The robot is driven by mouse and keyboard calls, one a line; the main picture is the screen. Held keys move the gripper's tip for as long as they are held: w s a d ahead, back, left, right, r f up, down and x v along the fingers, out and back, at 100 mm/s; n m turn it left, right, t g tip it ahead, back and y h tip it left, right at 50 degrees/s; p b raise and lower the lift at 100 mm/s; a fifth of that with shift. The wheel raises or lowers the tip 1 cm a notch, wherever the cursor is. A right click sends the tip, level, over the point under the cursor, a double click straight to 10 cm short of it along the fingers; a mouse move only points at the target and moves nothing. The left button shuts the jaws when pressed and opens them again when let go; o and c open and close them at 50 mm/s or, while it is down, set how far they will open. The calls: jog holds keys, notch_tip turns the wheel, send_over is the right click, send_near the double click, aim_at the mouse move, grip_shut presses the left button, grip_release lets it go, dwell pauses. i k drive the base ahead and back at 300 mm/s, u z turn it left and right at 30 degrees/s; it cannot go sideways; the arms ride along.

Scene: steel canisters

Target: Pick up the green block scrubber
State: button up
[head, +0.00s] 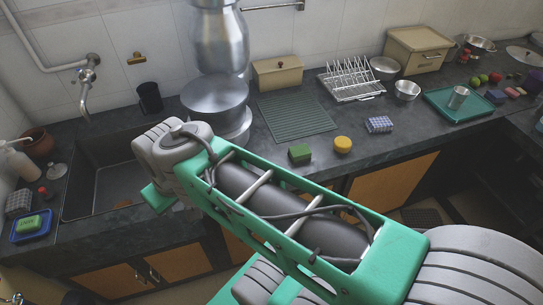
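A small green block (300,154), which looks like the scrubber, sits on the dark counter near its front edge, just left of a round yellow sponge (342,145). Another green block (28,223) lies in a blue tray (32,228) at the far left; it looks like a bar of soap. My arm reaches across the picture from the lower right to the upper left. Its far end is over the sink area, left of and apart from the green block. My gripper (158,197) shows only as a teal part below the wrist; its fingers cannot be made out.
A ribbed green mat (296,117) lies behind the green block. A checked sponge (379,124) lies to the right, then a teal tray (440,111) with a steel cup. A large steel canister (217,105) stands beside the sink (100,190). Counter around the block is clear.

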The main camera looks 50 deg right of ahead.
aim_at(300, 154)
jog(key=k, duration=0.4)
jog(key=z, duration=1.5)
jog(key=i, duration=0.5)
jog(key=u, duration=0.1)
